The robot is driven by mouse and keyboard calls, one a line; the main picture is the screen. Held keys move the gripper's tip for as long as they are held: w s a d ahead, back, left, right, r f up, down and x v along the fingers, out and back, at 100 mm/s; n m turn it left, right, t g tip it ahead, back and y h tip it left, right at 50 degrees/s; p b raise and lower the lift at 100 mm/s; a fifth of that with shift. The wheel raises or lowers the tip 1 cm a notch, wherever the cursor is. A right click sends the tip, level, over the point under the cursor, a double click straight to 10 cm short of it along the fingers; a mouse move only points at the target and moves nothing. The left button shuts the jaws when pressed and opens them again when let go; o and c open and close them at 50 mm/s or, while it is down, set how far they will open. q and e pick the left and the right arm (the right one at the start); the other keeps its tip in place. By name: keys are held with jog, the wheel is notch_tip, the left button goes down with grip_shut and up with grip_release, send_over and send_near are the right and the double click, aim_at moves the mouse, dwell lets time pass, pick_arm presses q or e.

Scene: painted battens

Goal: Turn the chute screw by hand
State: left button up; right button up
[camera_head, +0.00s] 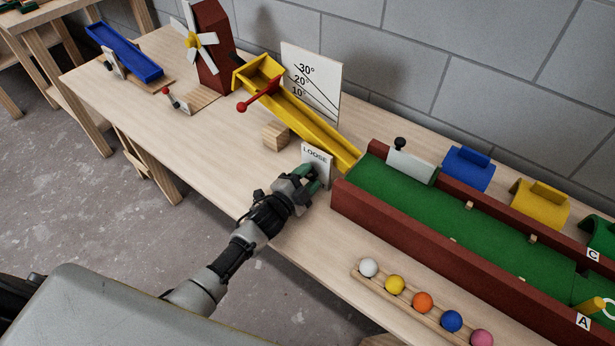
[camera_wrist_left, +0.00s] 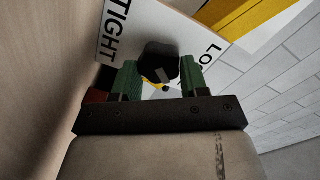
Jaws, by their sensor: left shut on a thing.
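The chute screw is a black knob (camera_wrist_left: 158,60) in front of a white plate (camera_wrist_left: 125,30) lettered TIGHT and LOOSE. My left gripper (camera_head: 312,173) has its green fingers on either side of the knob and is shut on it, as the left wrist view (camera_wrist_left: 161,82) shows. In the head view the fingers hide the knob, and the plate's word LOOSE (camera_head: 315,155) shows above them. The yellow chute (camera_head: 310,120) slopes down to the right behind the plate, before a white angle board (camera_head: 312,80) marked 30°, 20° and 10°. My right gripper is not in view.
A green lane with dark red walls (camera_head: 400,240) stands right of my gripper. A rack of coloured balls (camera_head: 422,302) lies in front of it. A wooden block (camera_head: 276,135) and a red-knobbed lever (camera_head: 168,92) stand to the left. The table's left front is clear.

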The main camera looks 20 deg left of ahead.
pick_arm(q)
jog(key=o, duration=0.9)
jog(key=shift+o, duration=0.2)
jog(key=v, duration=1.1)
jog(key=shift+p, duration=0.3)
